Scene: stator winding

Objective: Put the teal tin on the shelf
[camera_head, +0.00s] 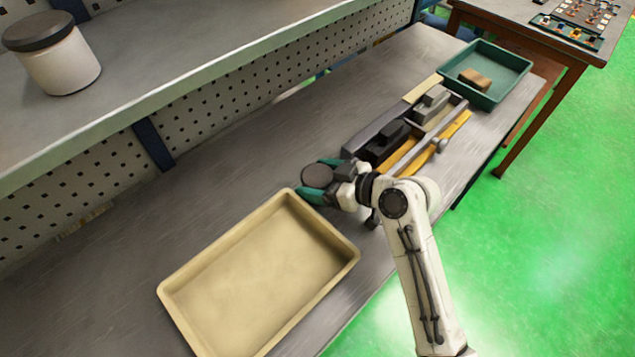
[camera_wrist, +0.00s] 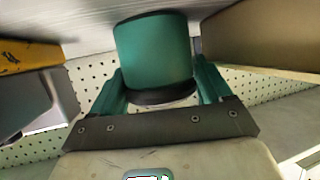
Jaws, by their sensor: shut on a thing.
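The teal tin (camera_wrist: 153,48) is a round can with a dark lid. It stands between the two teal fingers of my gripper (camera_wrist: 160,82) in the wrist view. In the head view its dark grey lid (camera_head: 317,175) shows between the fingers of my gripper (camera_head: 314,181), which hides most of its side. My gripper is shut on the tin over the bench, by the far right corner of the cream tray. I cannot tell whether the tin touches the bench. The shelf (camera_head: 215,65) is a long grey board above the back of the bench.
A white jar (camera_head: 62,65) with a dark lid stands on the shelf's left part; the shelf right of it is clear. An empty cream tray (camera_head: 350,262) lies on the bench (camera_head: 120,265). Right are several tools and a green bin (camera_head: 513,72) holding a brown block (camera_head: 475,79).

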